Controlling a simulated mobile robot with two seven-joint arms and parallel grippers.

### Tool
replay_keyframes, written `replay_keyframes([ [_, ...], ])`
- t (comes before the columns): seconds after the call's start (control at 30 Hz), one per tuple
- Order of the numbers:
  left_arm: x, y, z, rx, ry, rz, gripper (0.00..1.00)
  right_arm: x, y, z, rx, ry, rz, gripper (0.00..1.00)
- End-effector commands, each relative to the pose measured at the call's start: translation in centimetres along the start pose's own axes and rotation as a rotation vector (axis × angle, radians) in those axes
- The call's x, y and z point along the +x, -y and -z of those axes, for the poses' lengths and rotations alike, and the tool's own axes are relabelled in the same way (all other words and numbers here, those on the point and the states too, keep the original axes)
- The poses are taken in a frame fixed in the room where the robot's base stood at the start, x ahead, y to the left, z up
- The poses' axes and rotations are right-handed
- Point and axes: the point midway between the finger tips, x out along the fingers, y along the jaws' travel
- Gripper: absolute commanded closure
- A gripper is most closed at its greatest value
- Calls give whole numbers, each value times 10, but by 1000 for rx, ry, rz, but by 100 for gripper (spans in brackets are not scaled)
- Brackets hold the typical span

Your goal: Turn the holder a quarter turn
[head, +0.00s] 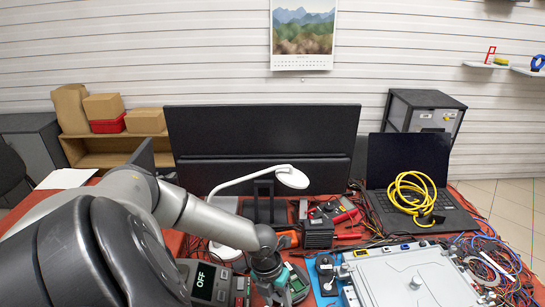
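My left arm comes in from the left, and its end with the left gripper (270,285) is low in the picture, right of a grey box with a display reading OFF. The fingers are small and partly cut off by the lower edge, so I cannot tell whether they are open or shut. A dark and teal device (297,284) is close beside the gripper; I cannot tell whether they touch. I cannot clearly identify the holder. My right gripper is not in view.
The red-topped table is crowded. A white lamp (291,177) stands before a wide dark monitor (262,130). A laptop (410,158) carries a yellow cable coil (404,193). Tangled cables (492,258) lie at the right, and tools (345,213) lie mid-table.

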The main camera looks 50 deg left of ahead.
Motion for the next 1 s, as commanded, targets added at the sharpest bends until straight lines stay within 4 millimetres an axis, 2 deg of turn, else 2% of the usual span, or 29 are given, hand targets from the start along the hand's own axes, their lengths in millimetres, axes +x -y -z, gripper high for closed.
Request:
replay_keyframes([
  [0.3,-73,-1,0,0,2,-4,45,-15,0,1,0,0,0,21],
  [0.5,-112,0,0,0,1,-3,45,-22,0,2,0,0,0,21],
  [0.7,-133,0,0,0,1,-3,45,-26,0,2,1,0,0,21],
  [1.0,-137,0,0,0,0,-1,45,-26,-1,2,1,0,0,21],
])
